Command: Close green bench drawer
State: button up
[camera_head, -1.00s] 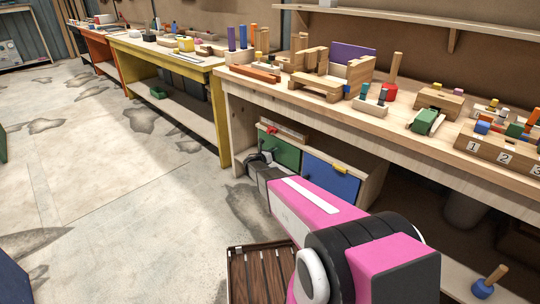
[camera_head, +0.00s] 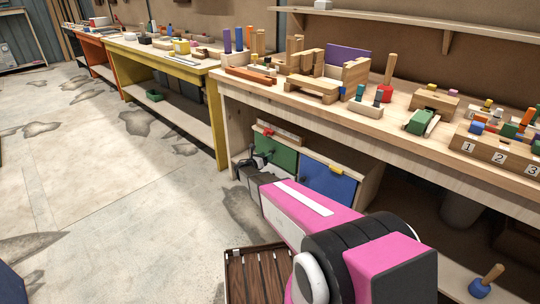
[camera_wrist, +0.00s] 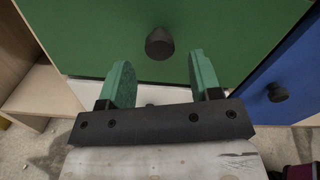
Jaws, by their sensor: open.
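The green drawer (camera_head: 284,158) is in the low cabinet under the wooden bench, left of a blue drawer (camera_head: 328,183). Its green front (camera_wrist: 225,30) fills the top of the wrist view, with a round black knob (camera_wrist: 160,43) in the middle. How far it stands out is hard to tell. My gripper (camera_head: 252,161) is at the left of the green front in the head view, partly hidden by my arm. In the wrist view my gripper (camera_wrist: 158,62) is open and empty, its two green fingers pointing at the front on either side below the knob. Contact cannot be told.
The blue drawer with its black knob (camera_wrist: 277,92) lies right of my gripper in the wrist view. The wooden bench (camera_head: 232,83) with several toys on it overhangs the cabinet. A yellow bench (camera_head: 213,110) stands to the left. The concrete floor on the left is clear.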

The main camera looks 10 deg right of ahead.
jog(key=v, duration=0.6)
jog(key=shift+a, duration=0.15)
jog(key=shift+s, duration=0.15)
jog(key=s+d+r+m+g+y, duration=0.25)
jog(key=s+d+m+g, duration=0.2)
jog(key=s+m, duration=0.45)
jog(key=s+d+r+m+g+y, duration=0.1)
jog(key=s+d+m+g+y, duration=0.3)
jog(key=s+m, duration=0.45)
jog(key=s+a+r+m+g+y, duration=0.1)
jog(key=s+m+y, duration=0.3)
jog(key=s, duration=0.4)
jog(key=s+a+r+m+g+y, duration=0.1)
jog(key=s+a+r+m+y, duration=0.1)
jog(key=s+r+m+y, duration=0.2)
jog(key=s+m, duration=0.3)
jog(key=s, duration=0.1)
jog(key=shift+a+r, duration=0.2)
jog(key=shift+a, duration=0.2)
